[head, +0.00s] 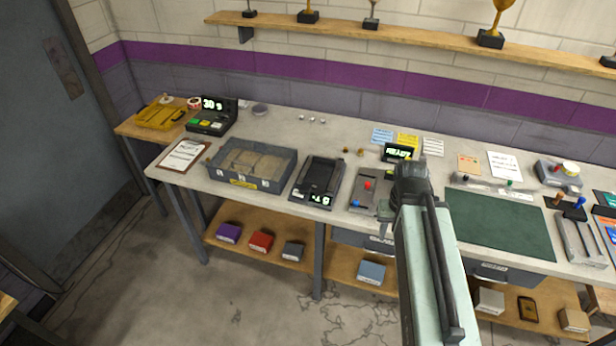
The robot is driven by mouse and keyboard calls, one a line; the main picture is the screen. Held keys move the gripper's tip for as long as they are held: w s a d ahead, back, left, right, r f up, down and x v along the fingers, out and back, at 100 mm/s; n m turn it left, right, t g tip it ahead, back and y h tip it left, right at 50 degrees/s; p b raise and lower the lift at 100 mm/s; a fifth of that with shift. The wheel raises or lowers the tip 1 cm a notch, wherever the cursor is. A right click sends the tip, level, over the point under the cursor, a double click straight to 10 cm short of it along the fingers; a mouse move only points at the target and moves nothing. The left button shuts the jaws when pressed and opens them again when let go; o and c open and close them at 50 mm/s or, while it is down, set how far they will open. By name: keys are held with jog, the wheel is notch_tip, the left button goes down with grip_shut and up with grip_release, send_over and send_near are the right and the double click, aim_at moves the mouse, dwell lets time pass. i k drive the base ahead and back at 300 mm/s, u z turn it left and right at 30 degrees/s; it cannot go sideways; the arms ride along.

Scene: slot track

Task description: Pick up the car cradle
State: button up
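No label I can read marks out the car cradle, so I cannot tell for sure which thing it is. A grey slotted block (577,238) lies at the right end of the bench, beside the green mat (498,223). A black tray-like unit (320,177) with a lit number display stands left of the middle. My gripper (411,182) is over the bench's middle, between the black unit and the green mat. My own arm hides its fingertips, so its opening and anything in it do not show.
A grey panel with red and blue knobs (364,189) lies just left of my gripper. A lit READY display (398,153) stands behind it. A grey bin (252,164) and a clipboard (184,155) are at left.

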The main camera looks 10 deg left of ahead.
aim_at(320, 173)
jog(key=u, duration=0.05)
jog(key=i, duration=1.5)
jog(key=u, duration=2.6)
